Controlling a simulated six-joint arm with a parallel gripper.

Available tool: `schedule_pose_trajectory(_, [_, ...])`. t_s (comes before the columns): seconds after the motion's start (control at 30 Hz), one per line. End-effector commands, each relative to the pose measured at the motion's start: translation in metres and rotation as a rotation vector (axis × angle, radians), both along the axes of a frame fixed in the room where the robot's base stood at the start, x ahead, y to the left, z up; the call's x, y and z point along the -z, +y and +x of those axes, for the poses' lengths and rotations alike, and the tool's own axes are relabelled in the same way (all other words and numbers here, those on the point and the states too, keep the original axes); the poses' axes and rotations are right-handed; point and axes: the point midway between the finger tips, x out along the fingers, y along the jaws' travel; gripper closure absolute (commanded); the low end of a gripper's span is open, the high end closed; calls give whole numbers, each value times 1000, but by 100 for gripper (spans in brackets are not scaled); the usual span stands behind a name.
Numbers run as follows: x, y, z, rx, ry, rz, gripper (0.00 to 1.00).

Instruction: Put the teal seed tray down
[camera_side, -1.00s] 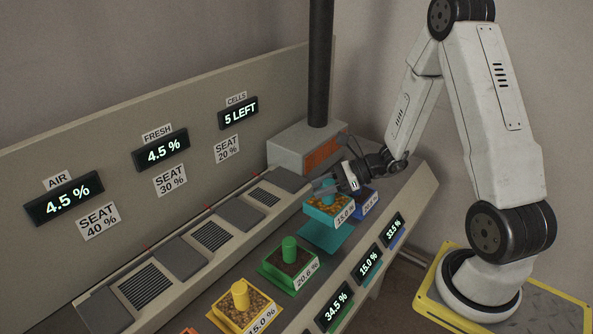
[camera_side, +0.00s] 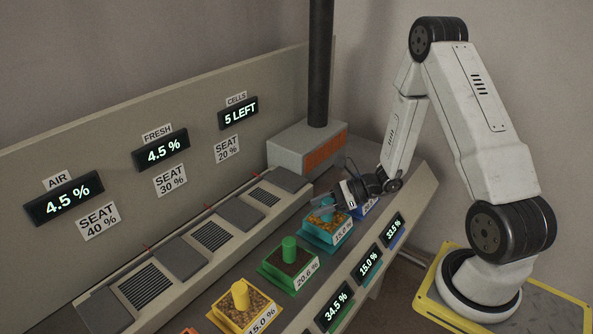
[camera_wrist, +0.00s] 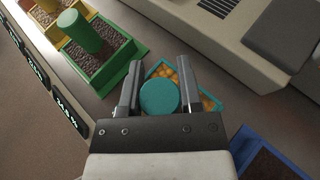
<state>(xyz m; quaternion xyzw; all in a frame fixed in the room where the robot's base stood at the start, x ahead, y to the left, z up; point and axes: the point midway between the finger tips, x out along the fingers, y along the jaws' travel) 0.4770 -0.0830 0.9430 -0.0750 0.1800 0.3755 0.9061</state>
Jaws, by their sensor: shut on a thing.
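The teal seed tray (camera_side: 322,229) holds orange-yellow contents and has a round teal knob and a white "15.0 %" label. In the side view it sits level, low over the teal mat, touching it or nearly so; I cannot tell which. My gripper (camera_side: 322,203) is shut on the knob from above. In the wrist view the knob (camera_wrist: 159,97) lies between both fingers of my gripper (camera_wrist: 157,70), with orange pieces around it. The gripper partly hides the tray, and the tray hides most of the mat.
A green tray (camera_side: 289,262) stands close by on the left, with a yellow tray (camera_side: 241,301) beyond it. A blue tray (camera_wrist: 268,160) is close on the other side. Behind runs a raised bench with vents and grey plates (camera_side: 240,214). Displays (camera_side: 370,265) line the front ledge.

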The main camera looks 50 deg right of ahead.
Motion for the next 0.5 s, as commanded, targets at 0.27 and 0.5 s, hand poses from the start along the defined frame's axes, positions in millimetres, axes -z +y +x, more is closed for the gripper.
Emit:
schedule_pose_trajectory(0.27, [10,0,0,1,-1,0,100])
schedule_pose_trajectory(0.5, [10,0,0,1,-1,0,100])
